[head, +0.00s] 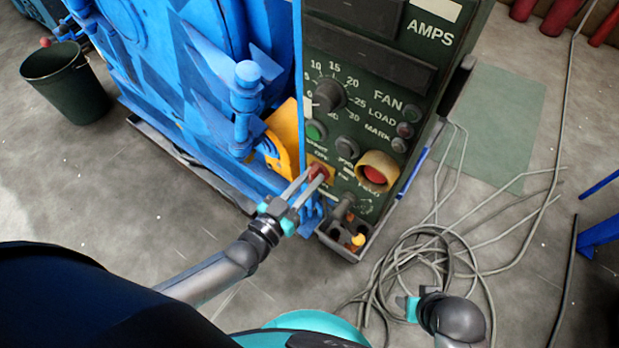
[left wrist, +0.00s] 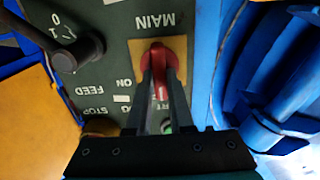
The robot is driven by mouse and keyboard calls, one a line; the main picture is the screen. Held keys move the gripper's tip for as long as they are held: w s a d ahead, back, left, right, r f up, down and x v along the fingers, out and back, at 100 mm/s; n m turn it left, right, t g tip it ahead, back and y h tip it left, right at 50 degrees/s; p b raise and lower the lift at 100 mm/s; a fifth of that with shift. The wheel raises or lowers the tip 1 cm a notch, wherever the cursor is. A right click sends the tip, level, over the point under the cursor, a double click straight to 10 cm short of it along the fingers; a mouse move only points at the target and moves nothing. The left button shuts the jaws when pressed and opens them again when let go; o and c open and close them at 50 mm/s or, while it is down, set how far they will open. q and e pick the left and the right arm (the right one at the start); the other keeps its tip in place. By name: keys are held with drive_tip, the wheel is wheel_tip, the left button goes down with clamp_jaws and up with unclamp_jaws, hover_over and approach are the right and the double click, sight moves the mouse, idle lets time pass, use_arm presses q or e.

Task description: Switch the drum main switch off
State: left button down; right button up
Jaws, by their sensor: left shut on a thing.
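The main switch is a red rotary knob (left wrist: 155,52) on a yellow plate (left wrist: 136,50), under the word MAIN, which reads upside down in the left wrist view. In the head view the red knob (head: 319,168) sits low on the left side of the dark green control panel (head: 370,95). My left gripper (head: 314,180) reaches the knob from the front, its two grey fingers (left wrist: 161,78) shut on the knob's grip. The fingers hide part of the knob, and its exact setting is hard to tell. My right gripper (head: 406,307) is low at the right, away from the panel.
A yellow-collared red button (head: 374,174) and a dark lever (head: 344,207) are close to the right of the switch. The blue machine (head: 180,70) borders the panel on the left. Coiled cables (head: 405,265) lie on the floor. A dark bin (head: 68,85) stands far left.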

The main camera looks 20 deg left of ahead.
drive_tip(key=shift+w, duration=0.3)
use_arm(q)
drive_tip(key=c, duration=0.8)
unclamp_jaws()
use_arm(e)
drive_tip(key=shift+r, duration=0.1)
drive_tip(key=shift+s, duration=0.1)
use_arm(q)
drive_tip(key=shift+s+a, duration=0.1)
drive_tip(key=shift+s, duration=0.2)
drive_tip(key=p+v, duration=0.3)
drive_tip(key=v, duration=1.1)
drive_tip(key=shift+s+a, duration=0.15)
drive_tip(key=shift+s, duration=0.15)
use_arm(e)
drive_tip(key=s+d+f, duration=0.1)
drive_tip(key=s+f, duration=0.2)
drive_tip(key=f, duration=0.3)
drive_tip(key=shift+s+f+g, duration=0.25)
drive_tip(key=shift+f+g, duration=0.1)
drive_tip(key=shift+g, duration=0.05)
